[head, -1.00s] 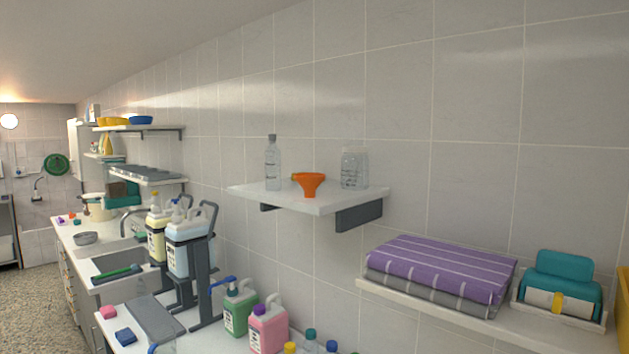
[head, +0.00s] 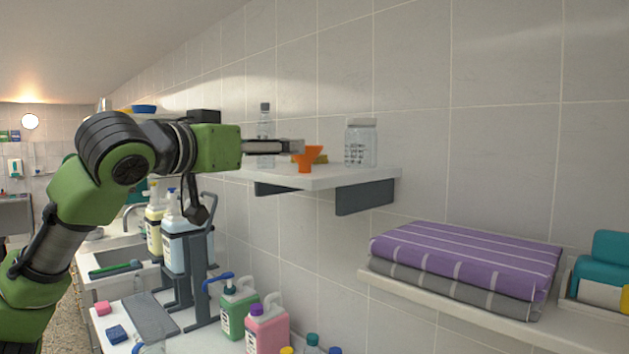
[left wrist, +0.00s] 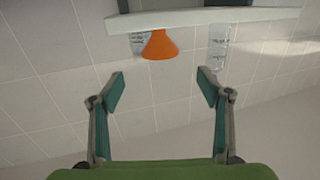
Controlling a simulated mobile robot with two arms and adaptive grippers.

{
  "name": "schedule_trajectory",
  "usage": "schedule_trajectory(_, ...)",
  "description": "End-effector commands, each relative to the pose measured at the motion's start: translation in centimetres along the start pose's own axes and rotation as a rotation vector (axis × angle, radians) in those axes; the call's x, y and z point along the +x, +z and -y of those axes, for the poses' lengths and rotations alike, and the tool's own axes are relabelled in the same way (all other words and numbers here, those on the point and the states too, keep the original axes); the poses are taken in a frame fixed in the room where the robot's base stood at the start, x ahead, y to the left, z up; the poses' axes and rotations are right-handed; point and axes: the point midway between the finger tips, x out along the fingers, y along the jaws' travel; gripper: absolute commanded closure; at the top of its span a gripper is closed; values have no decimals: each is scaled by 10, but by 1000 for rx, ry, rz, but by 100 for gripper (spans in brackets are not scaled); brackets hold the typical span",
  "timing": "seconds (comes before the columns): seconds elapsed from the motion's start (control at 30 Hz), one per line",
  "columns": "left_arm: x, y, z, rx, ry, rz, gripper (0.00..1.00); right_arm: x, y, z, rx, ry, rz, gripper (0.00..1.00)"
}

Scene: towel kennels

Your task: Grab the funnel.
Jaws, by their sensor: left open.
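The orange funnel (head: 306,161) stands on the white wall shelf (head: 340,179), between a clear bottle and a clear jar. My left gripper (head: 300,146) reaches in from the left at about the height of the funnel's top, and its fingertips overlap the funnel's edge in the head view. In the left wrist view the scene is upside down: the funnel (left wrist: 160,45) lies beyond the open, empty fingers (left wrist: 162,90), roughly centred between them and apart from both. My right gripper is not in view.
The clear bottle (head: 264,122) is partly behind my left gripper. The jar (head: 360,144) stands right of the funnel. A small yellowish thing (head: 296,158) shows behind the funnel. Folded towels (head: 465,255) lie on a lower shelf; jugs (head: 267,325) stand below.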

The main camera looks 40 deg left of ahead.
Motion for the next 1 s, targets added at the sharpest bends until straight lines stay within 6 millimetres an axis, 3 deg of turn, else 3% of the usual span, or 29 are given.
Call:
schedule_trajectory(0.03,-2,4,0,0,-1,-6,30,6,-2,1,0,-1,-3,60)
schedule_trajectory(0.17,8,0,0,-2,0,-4,30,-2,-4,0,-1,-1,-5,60)
schedule_trajectory(0.5,67,-3,1,-1,-2,-3,30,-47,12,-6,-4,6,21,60)
schedule_trajectory(0.87,88,2,0,-1,0,-5,30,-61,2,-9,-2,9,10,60)
schedule_trajectory(1.0,102,3,1,-2,1,-2,30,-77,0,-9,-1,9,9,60)
